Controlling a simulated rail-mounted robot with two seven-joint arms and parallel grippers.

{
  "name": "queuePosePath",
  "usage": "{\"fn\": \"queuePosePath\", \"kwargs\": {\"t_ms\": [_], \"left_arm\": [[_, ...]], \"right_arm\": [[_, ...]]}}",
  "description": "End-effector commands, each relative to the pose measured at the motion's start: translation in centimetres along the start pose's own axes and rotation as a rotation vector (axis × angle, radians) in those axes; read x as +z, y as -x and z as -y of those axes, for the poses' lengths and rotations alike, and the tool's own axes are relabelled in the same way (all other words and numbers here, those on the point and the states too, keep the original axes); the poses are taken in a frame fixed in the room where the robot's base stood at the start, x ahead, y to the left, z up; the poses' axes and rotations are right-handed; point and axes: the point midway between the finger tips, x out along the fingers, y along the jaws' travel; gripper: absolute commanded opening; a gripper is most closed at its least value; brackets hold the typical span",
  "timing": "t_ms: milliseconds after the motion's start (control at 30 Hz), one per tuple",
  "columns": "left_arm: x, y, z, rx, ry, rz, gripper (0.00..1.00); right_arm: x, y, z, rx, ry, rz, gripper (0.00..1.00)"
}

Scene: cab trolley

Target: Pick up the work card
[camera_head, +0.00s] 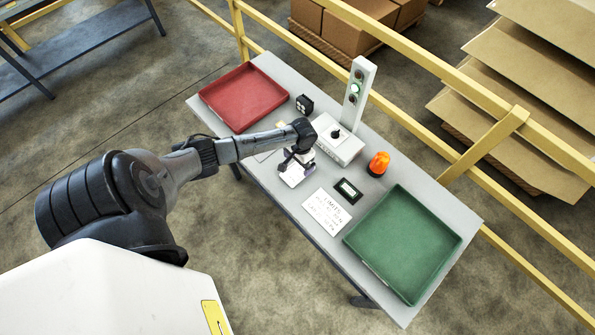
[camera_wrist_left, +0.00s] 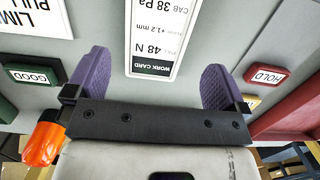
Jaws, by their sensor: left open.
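The work card (camera_wrist_left: 152,40) is a white card with dark print and a black header strip, upside down in the left wrist view. In the head view a white piece of it (camera_head: 292,178) shows on the grey table, below my left gripper (camera_head: 297,162). In the left wrist view my left gripper (camera_wrist_left: 155,85) has its two purple fingers spread wide, one on each side of the card's line, and nothing is between them. The card's header end points toward the gripper. The height gap to the card is hard to tell. My right gripper is not in view.
A red tray (camera_head: 213,96) and a green tray (camera_head: 349,240) stand at the table's ends. A yellow rail (camera_head: 410,118) runs behind.

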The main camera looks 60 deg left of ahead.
Motion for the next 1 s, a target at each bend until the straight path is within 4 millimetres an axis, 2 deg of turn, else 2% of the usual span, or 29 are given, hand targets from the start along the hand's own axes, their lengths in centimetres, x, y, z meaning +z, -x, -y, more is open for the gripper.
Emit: {"fn": "queuePosePath", "kwargs": {"t_ms": [300, 467, 700, 1000], "left_arm": [[0.0, -4.0, -0.3, -0.001, 0.001, 0.002, 1.00], [0.0, -4.8, -0.3, -0.001, 0.001, 0.001, 1.00], [0.0, -4.8, -0.3, -0.001, 0.000, 0.000, 1.00], [0.0, -4.8, -0.3, -0.001, 0.000, 0.000, 0.71]], "right_arm": [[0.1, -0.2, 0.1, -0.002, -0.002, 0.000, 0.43], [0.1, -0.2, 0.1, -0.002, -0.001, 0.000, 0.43], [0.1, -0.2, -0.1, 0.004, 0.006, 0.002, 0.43], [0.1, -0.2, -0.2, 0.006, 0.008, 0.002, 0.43]]}}
